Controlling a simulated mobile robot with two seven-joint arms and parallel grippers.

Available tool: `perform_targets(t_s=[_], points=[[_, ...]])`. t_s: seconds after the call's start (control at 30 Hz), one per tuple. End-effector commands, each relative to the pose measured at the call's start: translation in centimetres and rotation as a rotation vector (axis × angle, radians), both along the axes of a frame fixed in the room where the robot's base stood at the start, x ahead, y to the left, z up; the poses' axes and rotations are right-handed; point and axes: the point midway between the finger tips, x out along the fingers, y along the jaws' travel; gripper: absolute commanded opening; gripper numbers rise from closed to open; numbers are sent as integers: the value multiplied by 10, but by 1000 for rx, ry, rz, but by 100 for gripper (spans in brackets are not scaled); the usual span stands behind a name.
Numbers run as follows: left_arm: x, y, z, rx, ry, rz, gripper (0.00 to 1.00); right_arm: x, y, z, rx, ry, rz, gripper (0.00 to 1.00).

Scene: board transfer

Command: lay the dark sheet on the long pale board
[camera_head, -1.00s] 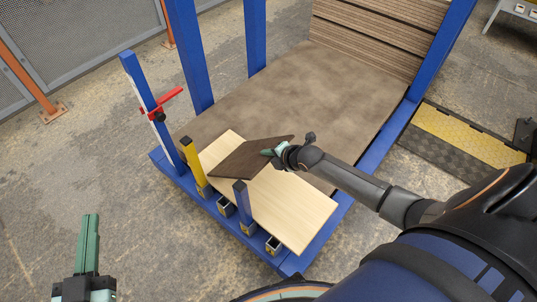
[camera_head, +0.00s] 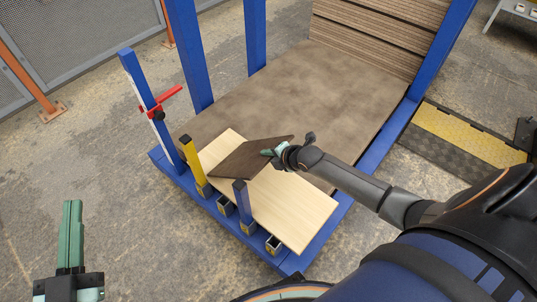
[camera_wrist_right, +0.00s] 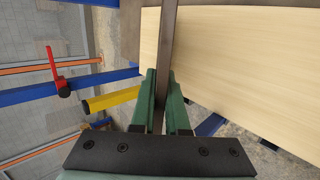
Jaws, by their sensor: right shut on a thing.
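The long pale board (camera_head: 292,208) lies near the front edge of the blue-framed rack in the head view, and it fills much of the right wrist view (camera_wrist_right: 240,50). The dark sheet (camera_head: 243,159) is over the board's far left part, tilted in the head view; I cannot tell whether its low edge touches the board. My right gripper (camera_head: 268,153) is shut on the sheet's right edge. In the right wrist view the sheet (camera_wrist_right: 168,45) shows edge-on between the green fingers (camera_wrist_right: 166,92). My left gripper (camera_head: 70,232) is at the lower left, away from the board; its fingers overlap, so its opening is unclear.
A large brown panel (camera_head: 310,90) lies behind the board, with stacked panels (camera_head: 385,35) at the back. Blue posts (camera_head: 188,55), a yellow post (camera_head: 192,160) and a short blue post (camera_head: 242,200) stand around the rack. A red clamp (camera_head: 165,100) sticks out at the left.

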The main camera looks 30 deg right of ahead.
Motion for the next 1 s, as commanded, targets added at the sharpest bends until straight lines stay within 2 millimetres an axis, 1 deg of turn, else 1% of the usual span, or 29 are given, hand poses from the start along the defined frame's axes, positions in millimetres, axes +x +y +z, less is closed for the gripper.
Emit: perform_targets(t_s=[0.03, 0.23, 0.27, 0.53, 0.7, 0.73, 1.0], points=[[0, 0, -1, 1, 2, 0, 0, 2, 0, 2, 1, -7, 0, 0], [1, 0, -4, 1, 7, 1, 0, 2, 0, -1, 0, -7, 0, 0], [1, 0, -4, 1, 8, 1, 0, 2, 0, 0, 0, -7, 0, 16], [0, 0, -5, 0, 10, 1, 0, 1, 0, -1, 0, -5, 0, 46], [0, 0, -6, -1, 15, 2, 0, 1, 0, -1, 0, -3, -1, 47], [-1, 0, -6, -1, 16, 2, 0, -1, 0, -4, -2, 4, 0, 50], [-1, 0, -7, -1, 17, 2, 0, 0, 0, -3, -1, 0, 1, 50]])
